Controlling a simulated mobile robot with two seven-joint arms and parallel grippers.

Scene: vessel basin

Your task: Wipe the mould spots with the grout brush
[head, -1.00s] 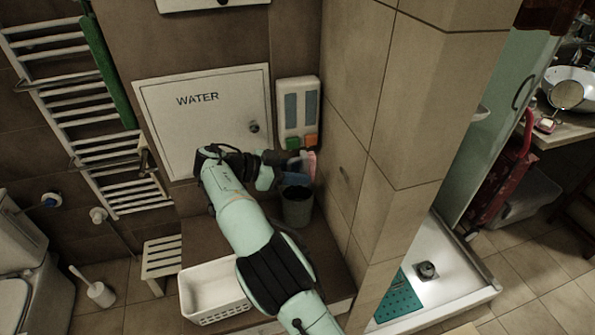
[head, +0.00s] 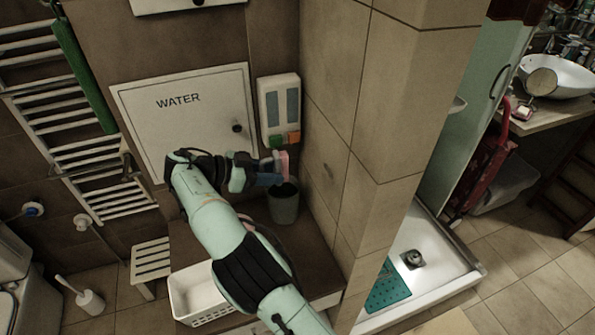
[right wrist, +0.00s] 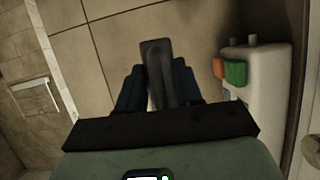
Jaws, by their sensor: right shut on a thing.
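My right gripper (head: 268,174) is shut on the grout brush, in front of the wall corner and above the grey bin. In the right wrist view the brush (right wrist: 157,75) is a dark grey piece between the blue fingers (right wrist: 155,90); its bristles cannot be made out. In the head view a pink part (head: 284,162) shows at the fingertips. A faint dark spot (head: 328,170) marks the beige tiled wall to the right of the gripper, apart from it; I cannot tell if it is mould. My left gripper is not in view.
A white dispenser (head: 280,110) with green and orange parts hangs behind the gripper. The grey bin (head: 284,208) and a white basket (head: 197,297) stand on the brown ledge. A WATER hatch (head: 190,115) is at left. The tiled pillar (head: 395,130) juts out at right.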

